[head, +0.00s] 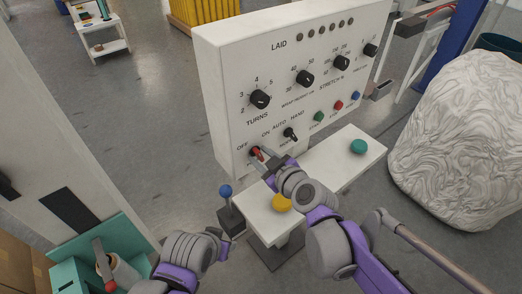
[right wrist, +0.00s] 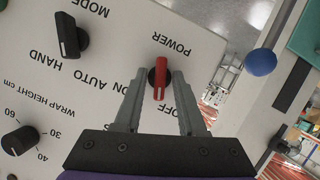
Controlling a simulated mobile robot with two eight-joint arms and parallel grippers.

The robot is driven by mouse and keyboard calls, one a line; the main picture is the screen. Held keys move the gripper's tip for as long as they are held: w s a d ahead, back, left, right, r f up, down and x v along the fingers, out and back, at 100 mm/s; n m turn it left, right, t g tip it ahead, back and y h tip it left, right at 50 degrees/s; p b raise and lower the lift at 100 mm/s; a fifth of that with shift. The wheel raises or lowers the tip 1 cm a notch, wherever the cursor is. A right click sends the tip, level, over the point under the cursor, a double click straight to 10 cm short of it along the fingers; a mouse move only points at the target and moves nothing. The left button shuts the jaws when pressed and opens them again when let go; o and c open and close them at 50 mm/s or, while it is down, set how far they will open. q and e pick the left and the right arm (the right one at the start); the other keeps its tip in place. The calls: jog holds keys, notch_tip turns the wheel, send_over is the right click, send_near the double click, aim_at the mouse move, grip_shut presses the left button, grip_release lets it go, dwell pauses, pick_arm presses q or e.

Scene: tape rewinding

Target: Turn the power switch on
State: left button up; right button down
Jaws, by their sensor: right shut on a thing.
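The power switch is a red rotary handle on a dark base, low on the left of the white control panel (head: 225,75). In the right wrist view, the power switch (right wrist: 160,80) lies between the fingers, its handle pointing roughly between the OFF and ON labels. It also shows in the head view (head: 256,152), partly covered by the gripper. My right gripper (head: 264,157) is at the panel face, shut on the switch handle; its fingers flank it in the right wrist view (right wrist: 158,95).
The black mode switch (head: 290,134) sits right of the power switch, with the turns knob (head: 260,98) above. A ledge with yellow (head: 282,202) and teal (head: 358,146) buttons projects below. A blue-topped lever (head: 225,191) stands left. A wrapped load (head: 455,140) is at right.

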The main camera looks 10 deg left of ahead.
jog(key=m+g+y, duration=0.1)
jog(key=m, duration=0.1)
jog(key=m+g+y+p, duration=0.1)
jog(key=m, duration=0.1)
jog(key=m+g, duration=0.1)
jog(key=m, duration=0.1)
jog(key=shift+w+d+y, duration=0.2)
jog(key=shift+w+y, duration=0.05)
jog(key=shift+y, duration=0.15)
pick_arm(q)
jog(key=shift+w+r, duration=0.25)
jog(key=shift+r, duration=0.5)
pick_arm(e)
jog(key=shift+m+g+y, duration=0.7)
jog(key=shift+m, duration=0.7)
jog(key=c, duration=0.9)
grip_release()
jog(key=shift+o, duration=0.2)
jog(key=shift+d, duration=0.1)
